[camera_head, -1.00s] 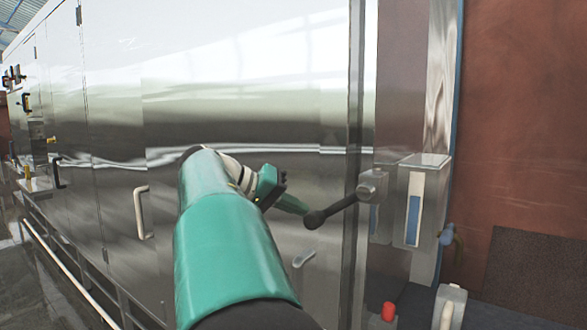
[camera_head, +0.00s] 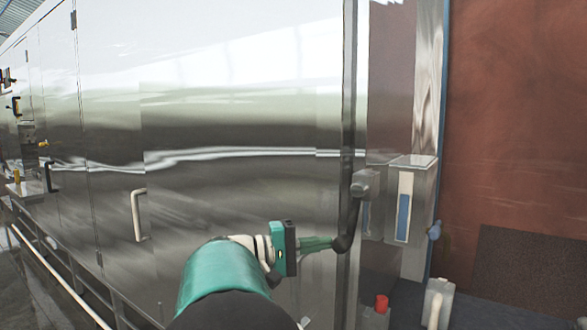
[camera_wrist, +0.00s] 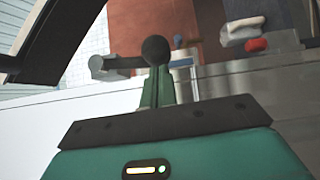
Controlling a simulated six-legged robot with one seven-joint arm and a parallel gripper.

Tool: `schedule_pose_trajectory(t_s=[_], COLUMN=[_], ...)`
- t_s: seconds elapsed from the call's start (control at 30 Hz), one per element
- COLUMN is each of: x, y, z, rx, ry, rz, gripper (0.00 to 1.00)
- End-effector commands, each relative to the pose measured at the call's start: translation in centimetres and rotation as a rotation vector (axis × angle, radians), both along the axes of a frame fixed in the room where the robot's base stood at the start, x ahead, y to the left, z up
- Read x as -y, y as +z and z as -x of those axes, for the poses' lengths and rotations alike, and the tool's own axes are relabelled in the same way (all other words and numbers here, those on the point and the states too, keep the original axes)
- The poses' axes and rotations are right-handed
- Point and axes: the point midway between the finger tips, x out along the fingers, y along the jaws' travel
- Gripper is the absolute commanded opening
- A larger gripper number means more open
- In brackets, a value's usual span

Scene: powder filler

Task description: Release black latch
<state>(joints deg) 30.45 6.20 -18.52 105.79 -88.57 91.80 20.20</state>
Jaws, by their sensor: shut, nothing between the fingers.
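The black latch is a lever with a round black knob (camera_head: 342,243), fixed to a grey pivot (camera_head: 364,184) on the frame at the right edge of the steel cabinet. In the head view the lever hangs steeply down, with its knob slightly left of the pivot. My gripper (camera_head: 328,243) is shut and empty, coming from the left with its tips right at the knob. In the wrist view the knob (camera_wrist: 156,50) overlaps the ends of my fingers (camera_wrist: 157,82), and the lever runs left to its pivot. Whether the tips press on the knob is hard to tell.
A steel box with a blue window (camera_head: 403,215) stands just right of the latch. A red button (camera_head: 382,304) and a pale grey device (camera_head: 437,303) are low on the right. A pale door handle (camera_head: 138,215) is on the cabinet to the left.

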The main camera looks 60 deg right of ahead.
Motion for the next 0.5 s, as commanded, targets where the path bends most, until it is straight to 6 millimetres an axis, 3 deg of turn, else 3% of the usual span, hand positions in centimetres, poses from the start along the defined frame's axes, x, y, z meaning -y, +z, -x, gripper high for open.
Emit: schedule_pose_trajectory(t_s=[0.5], x=[-0.6], y=[-0.9], z=[2.2], rx=[-0.038], ry=[-0.004], rz=[-0.007], gripper=[0.0])
